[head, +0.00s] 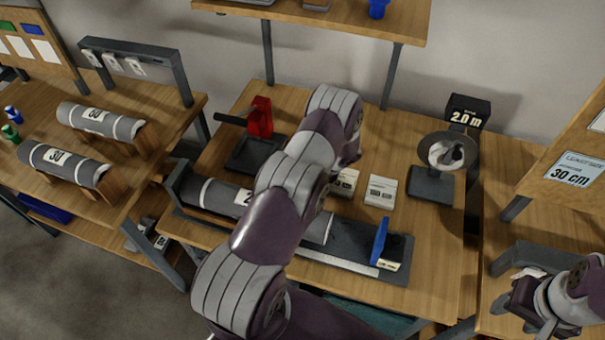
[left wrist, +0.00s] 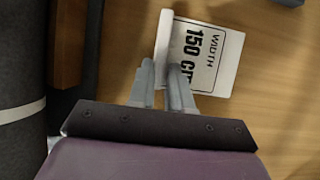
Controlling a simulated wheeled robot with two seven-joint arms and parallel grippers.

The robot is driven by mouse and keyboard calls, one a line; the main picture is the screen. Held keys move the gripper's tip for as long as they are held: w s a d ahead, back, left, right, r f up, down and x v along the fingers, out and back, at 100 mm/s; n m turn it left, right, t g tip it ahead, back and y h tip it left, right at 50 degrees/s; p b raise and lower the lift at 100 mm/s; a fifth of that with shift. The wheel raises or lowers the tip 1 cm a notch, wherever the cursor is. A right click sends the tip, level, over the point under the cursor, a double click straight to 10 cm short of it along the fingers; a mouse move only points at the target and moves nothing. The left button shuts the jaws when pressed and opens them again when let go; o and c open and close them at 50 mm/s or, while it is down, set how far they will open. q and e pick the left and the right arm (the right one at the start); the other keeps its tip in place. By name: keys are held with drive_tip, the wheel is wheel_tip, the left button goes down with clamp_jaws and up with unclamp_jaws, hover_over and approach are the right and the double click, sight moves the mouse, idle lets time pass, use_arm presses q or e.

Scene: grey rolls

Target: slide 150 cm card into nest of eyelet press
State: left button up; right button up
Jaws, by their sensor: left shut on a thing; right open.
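The 150 cm card (left wrist: 205,58) is white with black print. In the left wrist view my left gripper (left wrist: 168,82) is shut on its near edge, over bare wood. In the head view my left arm crosses the bench and hides its own fingers; I cannot tell how high the card is. A red press with a black lever (head: 260,118), apparently the eyelet press, stands on a dark base (head: 254,154) at the back left of the bench. Its nest cannot be made out. My right gripper (head: 527,292) is open, low at the right, away from these.
A grey roll (head: 212,192) lies in a dark cradle along the front, partly behind my arm. A blue upright piece (head: 380,241) stands at the cradle's right end. A dish on a dark stand (head: 432,186) is at the right.

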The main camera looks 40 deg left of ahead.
use_arm(q)
drive_tip(key=shift+w, duration=0.15)
clamp_jaws()
idle(0.4)
drive_tip(key=shift+a+r, duration=0.25)
drive_tip(key=shift+n+g, duration=0.3)
drive_tip(key=shift+n, duration=0.4)
drive_tip(key=s+a+r+p, duration=0.1)
drive_tip(key=a, duration=0.1)
drive_tip(key=s+a+r+p, duration=0.1)
drive_tip(key=a+r, duration=0.1)
drive_tip(key=s+a+r+p, duration=0.1)
drive_tip(key=a, duration=0.1)
drive_tip(key=shift+s+r, duration=0.1)
drive_tip(key=shift+r, duration=0.05)
drive_tip(key=s+a+r+m+p, duration=0.1)
drive_tip(key=s+a+r+p, duration=0.1)
drive_tip(key=s+a, duration=0.5)
drive_tip(key=shift+s+a+r+p, duration=0.35)
drive_tip(key=shift+s+a+p, duration=0.05)
drive_tip(key=shift+p, duration=0.05)
